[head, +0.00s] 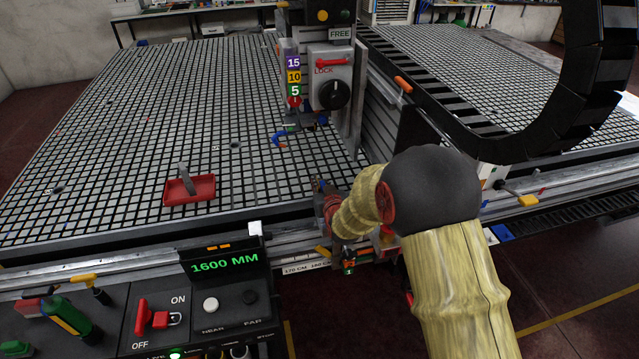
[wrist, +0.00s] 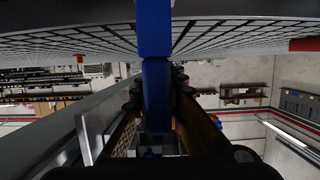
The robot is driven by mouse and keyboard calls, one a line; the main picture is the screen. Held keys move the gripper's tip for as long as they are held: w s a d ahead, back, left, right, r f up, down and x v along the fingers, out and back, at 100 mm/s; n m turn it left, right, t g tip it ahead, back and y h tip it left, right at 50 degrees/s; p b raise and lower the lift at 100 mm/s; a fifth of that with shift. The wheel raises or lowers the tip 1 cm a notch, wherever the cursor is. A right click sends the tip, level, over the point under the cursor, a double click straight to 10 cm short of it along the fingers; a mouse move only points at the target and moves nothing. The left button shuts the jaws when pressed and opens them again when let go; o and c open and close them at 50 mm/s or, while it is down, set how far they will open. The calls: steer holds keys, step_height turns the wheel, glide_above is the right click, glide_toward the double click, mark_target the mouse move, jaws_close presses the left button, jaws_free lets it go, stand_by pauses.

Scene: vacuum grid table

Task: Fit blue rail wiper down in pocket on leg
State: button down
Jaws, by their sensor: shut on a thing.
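In the wrist view, the blue rail wiper (wrist: 156,88) stands as a narrow blue bar between the two dark fingers of my gripper (wrist: 158,105), which is shut on it. A wider blue part (wrist: 154,28) continues above it to the top of the picture. In the head view, my gripper (head: 324,188) is low at the table's front edge, by the foot of the gantry, largely hidden by my own arm. The wiper cannot be made out clearly there. The grey gantry leg (head: 351,120) rises behind my gripper. I cannot make out the pocket.
A red tray (head: 204,186) with a grey piece (head: 185,178) sits on the grid table (head: 110,130). A black cable chain (head: 450,118) runs along the gantry at right. A control panel (head: 180,315) is at the front left. The grid left of the gantry is mostly clear.

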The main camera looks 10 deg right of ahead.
steer(key=shift+f+b, duration=2.15)
steer(key=shift+f, duration=0.45)
steer(key=shift+r, duration=0.15)
steer(key=shift+r+p, duration=1.45)
steer(key=shift+r, duration=1.7)
steer(key=shift+b, duration=0.75)
steer(key=shift+f+b, duration=0.95)
steer(key=shift+f, duration=0.15)
